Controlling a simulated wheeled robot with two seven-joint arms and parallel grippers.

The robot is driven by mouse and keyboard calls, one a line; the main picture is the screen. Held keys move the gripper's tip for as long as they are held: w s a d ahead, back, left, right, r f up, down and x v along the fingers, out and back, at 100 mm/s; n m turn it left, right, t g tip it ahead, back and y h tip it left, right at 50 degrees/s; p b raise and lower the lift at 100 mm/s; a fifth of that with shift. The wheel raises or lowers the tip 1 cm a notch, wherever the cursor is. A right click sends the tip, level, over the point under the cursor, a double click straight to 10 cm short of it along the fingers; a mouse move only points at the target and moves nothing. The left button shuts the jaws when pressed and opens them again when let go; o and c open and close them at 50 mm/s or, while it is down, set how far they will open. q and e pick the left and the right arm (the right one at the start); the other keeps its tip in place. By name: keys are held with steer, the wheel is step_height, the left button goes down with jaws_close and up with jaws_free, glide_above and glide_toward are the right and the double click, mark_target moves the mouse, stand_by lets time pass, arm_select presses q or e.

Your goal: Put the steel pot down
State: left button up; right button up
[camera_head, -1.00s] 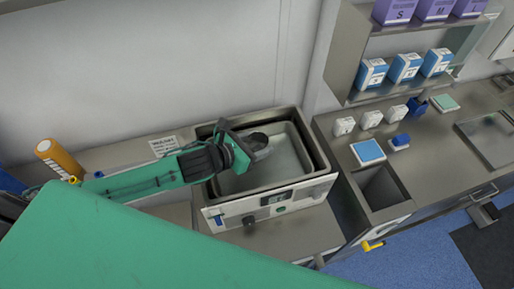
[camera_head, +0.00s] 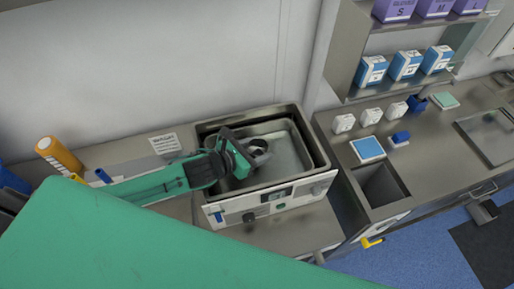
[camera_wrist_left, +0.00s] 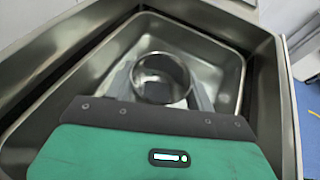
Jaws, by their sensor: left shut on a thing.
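The steel pot (camera_wrist_left: 162,78) is a small, shiny, round metal vessel with its open top facing the left wrist camera. My left gripper (camera_wrist_left: 160,90) is shut on it, one finger on each side. In the head view the pot (camera_head: 258,146) shows small at the tip of my left gripper (camera_head: 250,152). Both are over or inside the rectangular steel basin (camera_head: 290,150) of the bench device. Whether the pot touches the basin's floor I cannot tell. My right gripper is not in view.
The basin's raised rim surrounds the gripper. The device's front panel (camera_head: 272,200) has a small display and knobs. An orange bottle (camera_head: 58,155) stands at the left. A counter (camera_head: 430,135) with small boxes lies to the right. The basin's right part is clear.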

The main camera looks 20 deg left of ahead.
arm_select(q)
steer(key=o, duration=1)
steer(key=shift+r, duration=0.3)
steer(key=shift+r+p, duration=0.4)
steer(key=shift+r, duration=0.1)
steer(key=b+v, duration=0.1)
steer(key=v, duration=0.3)
steer(key=b+v, duration=0.2)
steer(key=v, duration=0.2)
steer(key=b+v, duration=0.1)
steer(key=v, duration=0.3)
steer(key=shift+f+b, duration=0.3)
steer(key=shift+b, duration=0.1)
